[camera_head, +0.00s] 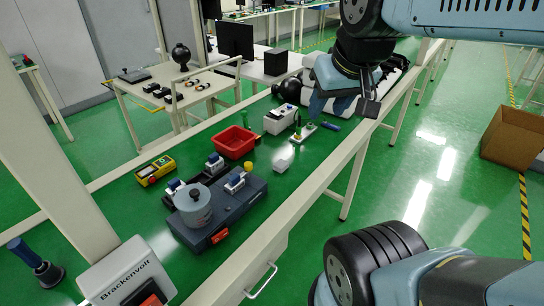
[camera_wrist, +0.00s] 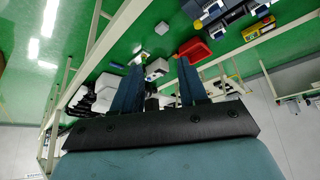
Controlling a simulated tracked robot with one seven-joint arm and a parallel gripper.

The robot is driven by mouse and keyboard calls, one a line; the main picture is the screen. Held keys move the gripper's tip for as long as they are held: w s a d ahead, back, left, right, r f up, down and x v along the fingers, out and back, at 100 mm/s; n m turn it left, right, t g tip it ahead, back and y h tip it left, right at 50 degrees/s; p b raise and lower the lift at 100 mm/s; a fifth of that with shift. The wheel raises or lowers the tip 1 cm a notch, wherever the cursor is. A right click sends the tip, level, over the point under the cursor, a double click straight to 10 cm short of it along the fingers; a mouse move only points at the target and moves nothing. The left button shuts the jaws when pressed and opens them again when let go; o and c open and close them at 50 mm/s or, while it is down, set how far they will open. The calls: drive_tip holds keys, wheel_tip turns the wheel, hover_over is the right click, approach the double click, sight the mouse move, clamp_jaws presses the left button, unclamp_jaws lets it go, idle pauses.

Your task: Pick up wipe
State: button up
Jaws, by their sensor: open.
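A small whitish piece (camera_head: 283,162), possibly the wipe, lies on the green bench top, right of the red bin; I cannot tell for sure what it is. A small pale piece also shows near the top of the wrist view (camera_wrist: 162,27). A white box (camera_head: 280,119) with a dark spot stands farther back on the bench, and it shows between my fingers in the wrist view (camera_wrist: 157,69). My gripper (camera_head: 346,107) hangs above the bench's right edge, open and empty, apart from both. Its two blue fingers spread apart in the wrist view (camera_wrist: 159,66).
A red bin (camera_head: 234,142), a dark blue case with a grey round part (camera_head: 194,204) and a yellow device (camera_head: 155,171) occupy the near bench. A green-and-white stand (camera_head: 301,134) is beside the white box. A cardboard box (camera_head: 513,137) stands on the floor at right.

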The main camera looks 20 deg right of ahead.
drive_tip(key=o, duration=0.3)
drive_tip(key=shift+w, duration=0.2)
drive_tip(key=shift+o, duration=1.3)
drive_tip(key=w+f+n+g+h, duration=0.1)
drive_tip(key=w+n, duration=0.4)
drive_tip(key=w, duration=0.1)
drive_tip(key=shift+w+d+f, duration=0.15)
drive_tip(key=shift+d+f, duration=0.1)
drive_tip(key=shift+f, duration=0.15)
drive_tip(key=n+g+y, duration=0.1)
drive_tip(key=n+g, duration=0.4)
drive_tip(key=n, duration=1.5)
hover_over(282, 163)
drive_tip(key=f, duration=2.9)
drive_tip(key=shift+s+a+f, duration=0.1)
drive_tip(key=shift+s, duration=0.25)
drive_tip(key=shift+w+f, duration=0.2)
drive_tip(key=shift+f, duration=1.15)
drive_tip(key=shift+w+f, duration=0.2)
drive_tip(key=shift+f, duration=1.1)
